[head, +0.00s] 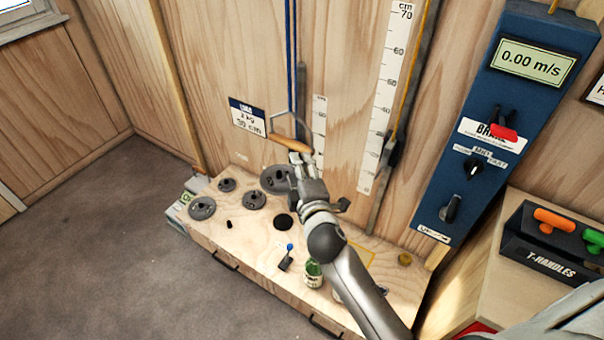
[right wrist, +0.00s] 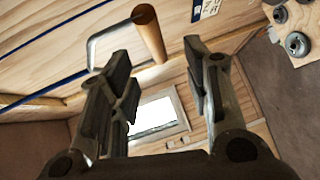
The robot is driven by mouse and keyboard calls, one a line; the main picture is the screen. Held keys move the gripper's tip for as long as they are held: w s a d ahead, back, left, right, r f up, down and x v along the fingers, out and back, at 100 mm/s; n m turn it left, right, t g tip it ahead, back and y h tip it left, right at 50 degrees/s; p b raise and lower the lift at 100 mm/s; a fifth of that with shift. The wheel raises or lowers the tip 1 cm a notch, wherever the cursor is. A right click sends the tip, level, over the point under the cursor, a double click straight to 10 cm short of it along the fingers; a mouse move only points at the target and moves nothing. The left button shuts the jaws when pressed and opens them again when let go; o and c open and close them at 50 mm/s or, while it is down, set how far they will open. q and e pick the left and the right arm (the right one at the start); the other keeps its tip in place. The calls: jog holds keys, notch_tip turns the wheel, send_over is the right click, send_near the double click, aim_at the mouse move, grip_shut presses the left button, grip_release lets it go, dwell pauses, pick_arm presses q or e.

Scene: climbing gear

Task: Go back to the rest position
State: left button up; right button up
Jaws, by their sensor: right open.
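My right gripper (head: 312,180) is in the head view, at the end of the grey arm that comes in from the bottom right. It is just below the wooden handle (head: 290,144), which hangs in a metal bracket from a blue cord by the wall. In the right wrist view the two fingers of my gripper (right wrist: 158,70) stand apart with nothing between them. I cannot tell the exact gap between finger and handle. My left gripper is not in view.
A wooden bench (head: 235,235) below holds several grey disc weights (head: 203,208) and a green bottle (head: 313,273). A blue panel (head: 480,130) with a display and a T-handles box (head: 545,250) stand at the right. Floor (head: 90,240) at the left is clear.

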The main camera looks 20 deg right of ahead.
jog(key=shift+s+a+r, duration=0.1)
jog(key=shift+s, duration=0.75)
jog(key=s+f+m+g+y, duration=0.15)
jog(key=s+f, duration=0.25)
jog(key=f, duration=0.8)
jog(key=s+f+m+g+b, duration=0.1)
jog(key=s+f+g, duration=0.25)
jog(key=f, duration=0.75)
jog(key=s+f+m+g+y, duration=0.15)
jog(key=s+f, duration=0.35)
jog(key=f, duration=0.7)
jog(key=s+d+f+m+g, duration=0.1)
jog(key=s+f+m+g, duration=0.2)
jog(key=s+f, duration=0.4)
jog(key=s+d+f+m+g, duration=0.2)
jog(key=s+f, duration=0.5)
jog(key=s, duration=1)
jog(key=s+d+f+m+g+h, duration=0.1)
jog(key=s+f, duration=0.5)
jog(key=s, duration=0.6)
jog(key=d+m+g+b, duration=0.1)
jog(key=m+g, duration=0.1)
jog(key=shift+f+m+g, duration=0.3)
jog(key=shift+f+g, duration=0.05)
jog(key=shift+f, duration=0.05)
